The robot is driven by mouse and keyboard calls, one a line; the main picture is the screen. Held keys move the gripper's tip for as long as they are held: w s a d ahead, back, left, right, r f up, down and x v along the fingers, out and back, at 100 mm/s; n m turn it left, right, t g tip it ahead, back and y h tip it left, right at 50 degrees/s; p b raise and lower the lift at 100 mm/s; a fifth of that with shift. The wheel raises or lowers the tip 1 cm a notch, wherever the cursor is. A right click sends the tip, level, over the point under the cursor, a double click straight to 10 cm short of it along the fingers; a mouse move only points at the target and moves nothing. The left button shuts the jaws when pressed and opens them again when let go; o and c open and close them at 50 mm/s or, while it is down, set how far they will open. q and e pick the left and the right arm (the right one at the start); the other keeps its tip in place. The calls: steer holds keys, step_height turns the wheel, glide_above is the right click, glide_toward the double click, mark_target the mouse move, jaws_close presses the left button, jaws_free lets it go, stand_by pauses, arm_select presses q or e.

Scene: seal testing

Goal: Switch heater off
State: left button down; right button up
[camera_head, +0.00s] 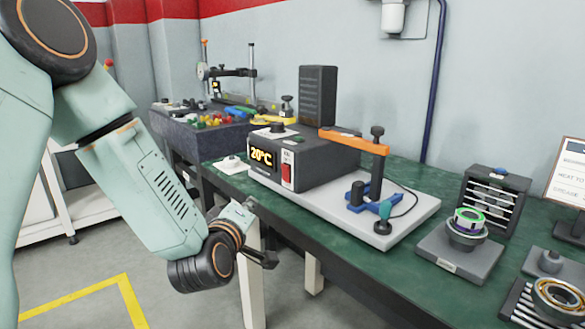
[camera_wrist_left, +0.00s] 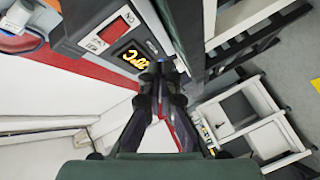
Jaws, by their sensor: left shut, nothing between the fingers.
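The heater (camera_head: 313,158) is a dark box on the green bench, with an orange display reading 20°C and a red rocker switch (camera_head: 288,174) on its front face. In the left wrist view the red switch (camera_wrist_left: 113,31) and the lit display (camera_wrist_left: 133,60) show at the upper left. My left gripper (camera_head: 266,259) is in front of the bench edge, below the heater front and apart from it. In the left wrist view its dark fingers (camera_wrist_left: 164,72) are together with nothing between them, to the right of the display. My right gripper is not in view.
An orange-handled clamp (camera_head: 354,142) stands on a pale plate (camera_head: 408,212) right of the heater. A small white-based item (camera_head: 231,165) sits left of it. Bearing fixtures (camera_head: 464,240) stand further right. The floor in front of the bench is open.

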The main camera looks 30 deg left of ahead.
mark_target(285, 173)
arm_select(q)
steer(key=r, duration=0.1)
steer(key=a+r+y, duration=0.1)
steer(key=a+r+t+y, duration=0.1)
steer(key=shift+s+r, duration=0.15)
steer(key=shift+s, duration=0.15)
steer(key=shift+w, duration=0.1)
steer(key=shift+w+d+r+b, duration=0.2)
steer(key=shift+w+d, duration=0.35)
steer(key=shift+w, duration=0.75)
steer(key=shift+w+d+r+b, duration=0.25)
steer(key=shift+w+d, duration=0.35)
steer(key=shift+w, duration=0.75)
steer(key=shift+w+d+r+b, duration=0.1)
steer(key=shift+w+d+b, duration=0.35)
steer(key=shift+w, duration=0.85)
steer(key=shift+w+d, duration=0.1)
steer(key=shift+d, duration=0.05)
